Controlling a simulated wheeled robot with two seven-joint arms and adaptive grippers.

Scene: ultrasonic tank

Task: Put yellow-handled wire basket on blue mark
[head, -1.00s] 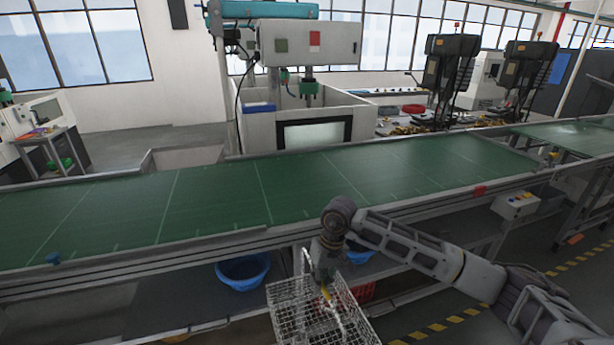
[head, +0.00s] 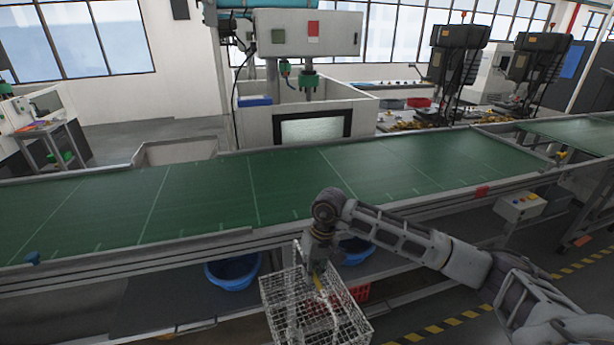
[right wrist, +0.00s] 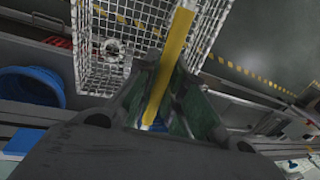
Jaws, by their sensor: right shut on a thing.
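The wire basket (head: 315,308) hangs in front of the near edge of the green conveyor, low in the head view. Its yellow handle (head: 319,285) runs up into my right gripper (head: 317,270), which is shut on it. In the right wrist view the yellow handle (right wrist: 172,62) lies between the two fingers, with the white wire mesh (right wrist: 105,45) beyond. I cannot make out a blue mark in either view. My left gripper is not in view.
The green conveyor (head: 280,183) crosses the view, its belt clear. Blue tubs (head: 232,271) and a red crate (head: 355,292) sit under it, close behind the basket. A tank with a window (head: 312,130) stands behind the belt. A button box (head: 520,206) is at right.

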